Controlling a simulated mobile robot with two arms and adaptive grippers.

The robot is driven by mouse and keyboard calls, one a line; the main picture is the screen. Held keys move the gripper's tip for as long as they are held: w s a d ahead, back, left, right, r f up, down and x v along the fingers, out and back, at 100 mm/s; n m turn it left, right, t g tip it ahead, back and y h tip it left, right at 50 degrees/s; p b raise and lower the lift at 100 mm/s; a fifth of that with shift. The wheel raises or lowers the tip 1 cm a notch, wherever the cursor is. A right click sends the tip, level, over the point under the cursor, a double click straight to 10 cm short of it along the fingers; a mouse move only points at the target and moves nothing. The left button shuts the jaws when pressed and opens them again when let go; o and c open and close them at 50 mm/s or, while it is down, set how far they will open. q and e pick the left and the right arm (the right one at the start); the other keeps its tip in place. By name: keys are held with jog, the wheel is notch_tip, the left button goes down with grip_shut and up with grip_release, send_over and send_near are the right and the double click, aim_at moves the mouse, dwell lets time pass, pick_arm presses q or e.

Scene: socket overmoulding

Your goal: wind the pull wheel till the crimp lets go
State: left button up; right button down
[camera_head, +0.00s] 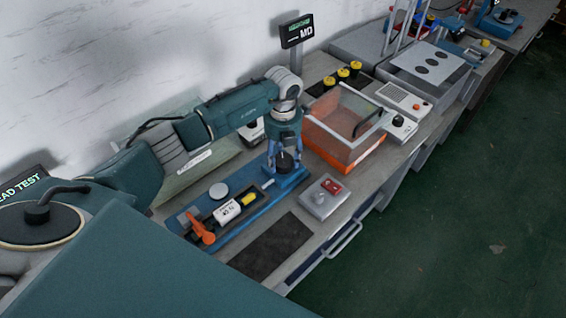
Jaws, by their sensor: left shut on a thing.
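A blue pull-test rig (262,212) lies along the bench. At its far right end stands a dark round part, which looks like the pull wheel (285,160). My left gripper (284,167) points down over it, with its blue fingers shut around it. On the rig are an orange lever (201,229), a white gauge-like block (227,212) and a small yellow piece (249,199). A thin rod lies between the yellow piece and the wheel end. The crimp itself is too small to make out. My right gripper is not in view.
A clear-walled box with an orange base (340,160) stands close right of my left gripper. A grey box with a red switch (321,198) and a dark mat (271,247) lie in front of the rig.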

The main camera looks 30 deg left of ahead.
aim_at(283, 160)
pick_arm(q)
jog(key=m+b, duration=0.4)
jog(key=shift+w+f+m, duration=0.1)
jog(key=shift+f+m, duration=0.05)
jog(key=shift+m, duration=0.15)
jog(key=m+b, duration=0.3)
jog(key=shift+m, duration=0.4)
jog(key=m+b, duration=0.2)
jog(key=m, duration=0.2)
jog(key=shift+b, duration=0.35)
jog(key=shift+r+m+b, duration=0.2)
jog(key=shift+m+b, duration=0.35)
jog(key=shift+m, duration=0.35)
jog(key=shift+r+m, duration=0.1)
jog(key=shift+m, duration=0.2)
jog(key=o, duration=1.2)
jog(key=shift+c, duration=0.2)
notch_tip(283, 160, up, 12)
